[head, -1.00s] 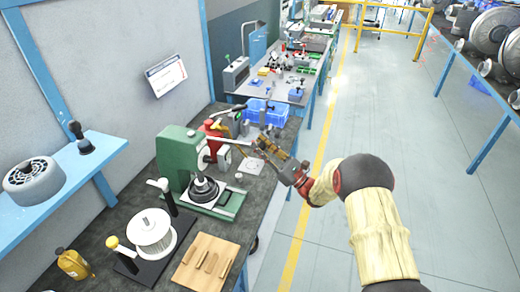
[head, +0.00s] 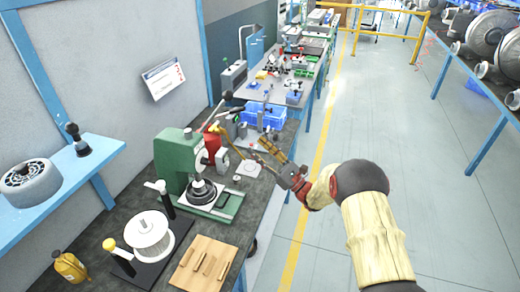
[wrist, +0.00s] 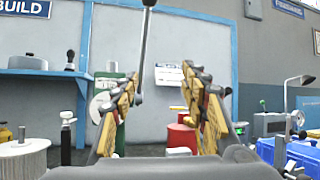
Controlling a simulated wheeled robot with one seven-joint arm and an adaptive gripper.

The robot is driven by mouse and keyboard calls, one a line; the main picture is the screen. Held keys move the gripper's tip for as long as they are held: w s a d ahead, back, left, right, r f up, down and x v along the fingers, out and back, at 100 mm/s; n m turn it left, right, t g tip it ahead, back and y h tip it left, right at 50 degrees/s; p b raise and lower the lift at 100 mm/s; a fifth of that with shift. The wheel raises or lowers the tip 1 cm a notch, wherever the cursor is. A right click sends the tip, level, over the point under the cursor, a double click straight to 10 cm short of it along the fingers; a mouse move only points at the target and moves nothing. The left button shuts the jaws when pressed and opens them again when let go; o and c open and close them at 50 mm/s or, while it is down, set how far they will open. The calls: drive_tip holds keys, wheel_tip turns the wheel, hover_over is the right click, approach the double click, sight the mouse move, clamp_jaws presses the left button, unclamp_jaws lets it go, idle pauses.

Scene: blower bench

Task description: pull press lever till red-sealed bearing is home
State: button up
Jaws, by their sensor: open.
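The green press (head: 172,160) stands on the bench in the head view. Its lever (head: 214,112) slants up to a dark knob. In the wrist view the lever (wrist: 144,48) rises nearly upright beyond and between my fingers. A dark round part (head: 202,192) sits on the press base under the ram; I cannot make out a red seal or how far the bearing is seated. My gripper (head: 268,146) is open and empty, to the right of the press and apart from the lever. Its two yellow fingers (wrist: 166,100) stand wide apart in the wrist view.
A white spool (head: 150,232) on a dark stand and a wooden block (head: 204,264) lie in front of the press. A red can (wrist: 181,136) stands behind the fingers. Blue bins (head: 264,114) are farther along the bench. The aisle at right is clear.

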drive_tip(key=v, duration=1.2)
drive_tip(key=shift+f, duration=0.1)
idle(0.4)
